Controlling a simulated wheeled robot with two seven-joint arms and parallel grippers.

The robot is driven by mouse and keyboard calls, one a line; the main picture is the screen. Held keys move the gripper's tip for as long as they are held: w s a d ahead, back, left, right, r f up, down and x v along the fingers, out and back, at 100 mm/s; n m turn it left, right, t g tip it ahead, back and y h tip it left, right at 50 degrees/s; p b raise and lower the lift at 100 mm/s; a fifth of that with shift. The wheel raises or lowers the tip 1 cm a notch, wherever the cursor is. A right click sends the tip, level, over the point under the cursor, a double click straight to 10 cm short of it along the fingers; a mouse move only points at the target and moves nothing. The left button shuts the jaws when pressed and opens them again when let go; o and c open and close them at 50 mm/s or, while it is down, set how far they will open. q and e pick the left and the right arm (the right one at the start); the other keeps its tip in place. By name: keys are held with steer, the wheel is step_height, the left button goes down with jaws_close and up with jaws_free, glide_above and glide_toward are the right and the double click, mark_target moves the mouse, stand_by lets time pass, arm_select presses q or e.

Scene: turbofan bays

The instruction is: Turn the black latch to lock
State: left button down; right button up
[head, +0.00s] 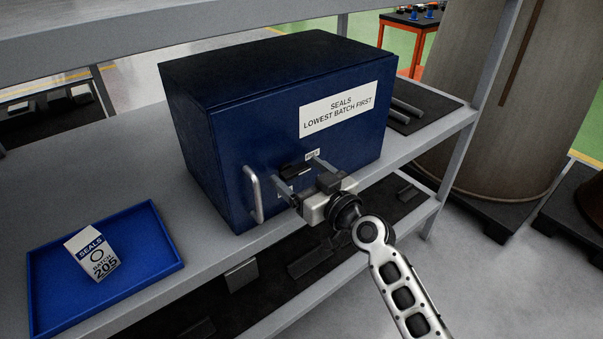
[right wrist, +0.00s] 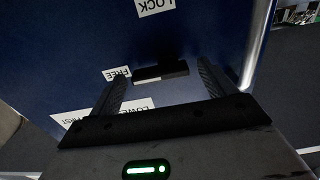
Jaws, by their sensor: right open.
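The black latch (head: 296,170) is on the front of the dark blue cabinet (head: 235,135). In the right wrist view the latch (right wrist: 160,72) is a short dark bar, with the FREE label (right wrist: 117,73) beside one end and the LOCK label (right wrist: 154,5) farther off. My right gripper (head: 296,179) is in front of the cabinet door with its fingers spread. In the right wrist view its fingertips (right wrist: 160,80) are on either side of the latch, with gaps at both ends. I cannot tell how deep they reach. My left gripper is out of view.
A silver door handle (head: 254,194) stands out left of the latch. A blue tray (head: 140,235) with a white seals box (head: 91,252) marked batch 205 lies on the grey shelf at left. A shelf beam (head: 150,35) crosses above the cabinet.

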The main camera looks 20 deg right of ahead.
steer(key=c, duration=1)
steer(key=shift+m, duration=0.4)
steer(key=m, duration=0.3)
steer(key=shift+f+m, duration=0.2)
steer(key=shift+m, duration=0.1)
steer(key=shift+s+a+f+m+p, duration=0.15)
steer(key=shift+m+p, duration=0.1)
steer(key=shift+m, duration=2)
steer(key=shift+w+a+f+m+p, duration=0.1)
steer(key=shift+f+m+p, duration=0.1)
steer(key=shift+m, duration=2.1)
steer(key=shift+s+a+f+m+p, duration=0.15)
steer(key=shift+m+p, duration=0.1)
steer(key=shift+m, duration=2)
